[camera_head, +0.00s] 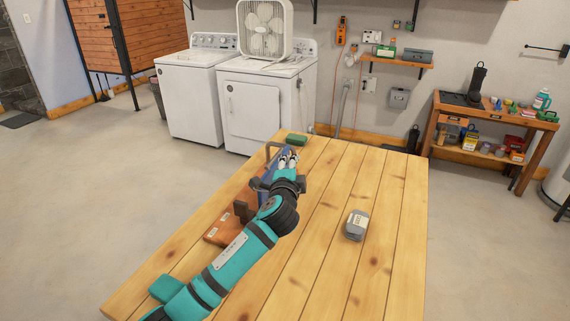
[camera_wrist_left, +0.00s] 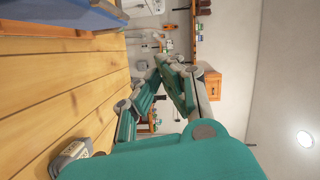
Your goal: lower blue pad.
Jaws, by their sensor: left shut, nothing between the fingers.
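The blue pad (camera_head: 264,172) is at the far left part of the wooden table, partly hidden behind my left gripper. A blue surface, likely the same pad, also shows along the top edge of the left wrist view (camera_wrist_left: 62,14). A brown wooden piece (camera_head: 222,229) with pale labels and a grey bracket-like frame (camera_head: 273,145) are beside it. My left gripper (camera_head: 288,160) is shut and empty, close to the pad's right side; I cannot tell whether it touches the pad. My right gripper is not in view.
A grey box with a pale label (camera_head: 357,225) lies on the table (camera_head: 395,200) to the right. A green block (camera_head: 297,140) lies near the far edge. The table's right side is otherwise clear. Two white appliances stand beyond it.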

